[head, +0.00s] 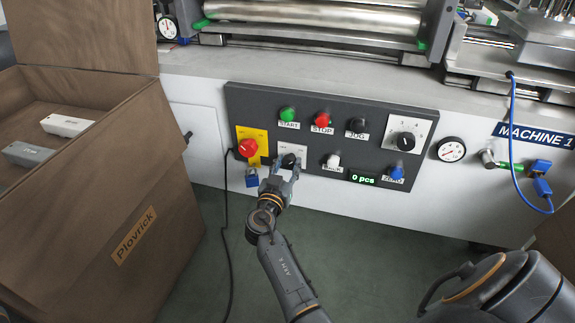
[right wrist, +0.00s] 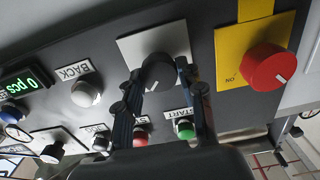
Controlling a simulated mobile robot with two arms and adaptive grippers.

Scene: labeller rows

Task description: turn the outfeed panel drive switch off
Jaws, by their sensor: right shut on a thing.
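The dark panel (head: 335,109) is on the front of the white machine. On its lower row is a black rotary knob (head: 289,160) on a white plate; its label is too small to read. My right gripper (head: 281,171) is shut on this knob. In the right wrist view, the fingers of the gripper (right wrist: 159,82) stand on either side of the knob (right wrist: 158,70), below its white plate (right wrist: 142,46). The knob's pointer cannot be made out. My left gripper is not in view.
Beside the knob is a red rotary switch (head: 248,147) on a yellow plate, with a blue padlock (head: 251,177) below. Green (head: 287,113), red (head: 322,118) and black buttons are above. A brown box (head: 120,210) stands left; a black cable (head: 225,220) hangs nearby.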

